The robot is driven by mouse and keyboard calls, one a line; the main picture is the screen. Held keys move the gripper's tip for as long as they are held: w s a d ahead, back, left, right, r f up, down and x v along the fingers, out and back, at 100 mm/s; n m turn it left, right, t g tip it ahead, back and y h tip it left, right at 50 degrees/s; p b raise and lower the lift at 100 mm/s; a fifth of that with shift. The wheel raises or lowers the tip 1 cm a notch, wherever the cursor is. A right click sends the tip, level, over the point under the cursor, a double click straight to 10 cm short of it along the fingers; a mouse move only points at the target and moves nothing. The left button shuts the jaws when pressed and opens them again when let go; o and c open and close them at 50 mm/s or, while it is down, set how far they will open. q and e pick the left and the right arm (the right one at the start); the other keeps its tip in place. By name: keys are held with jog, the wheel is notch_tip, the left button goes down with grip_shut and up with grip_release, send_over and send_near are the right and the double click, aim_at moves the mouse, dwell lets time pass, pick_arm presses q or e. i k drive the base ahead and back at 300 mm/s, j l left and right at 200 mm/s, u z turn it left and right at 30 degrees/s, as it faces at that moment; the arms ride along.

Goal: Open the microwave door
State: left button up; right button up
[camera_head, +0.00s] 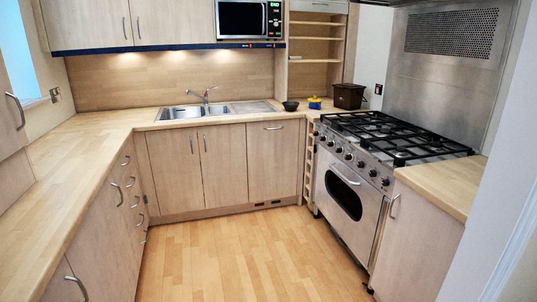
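The microwave (243,20) is set in the upper cabinets at the top centre of the head view, above the back counter. Its dark door is shut, with a curved handle (264,17) on the door's right side. A control panel (275,18) with a green display is to the right of the handle. The top edge of the microwave is close to the top of the picture. Neither of my grippers shows in this view.
A sink (185,112) with a tap lies in the back counter. A range cooker (375,160) stands on the right. A black bowl (290,106), a yellow and blue pot (314,103) and a dark brown box (349,96) sit in the corner. The wooden floor (235,255) is clear.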

aim_at(234, 19)
jog(key=i+u, duration=0.15)
jog(key=i, duration=1.9)
jog(key=i+z, duration=0.1)
jog(key=i, duration=0.55)
jog(key=i+j, duration=0.2)
jog(key=i, duration=0.45)
jog(key=i+j+z, duration=0.15)
jog(key=i, duration=0.5)
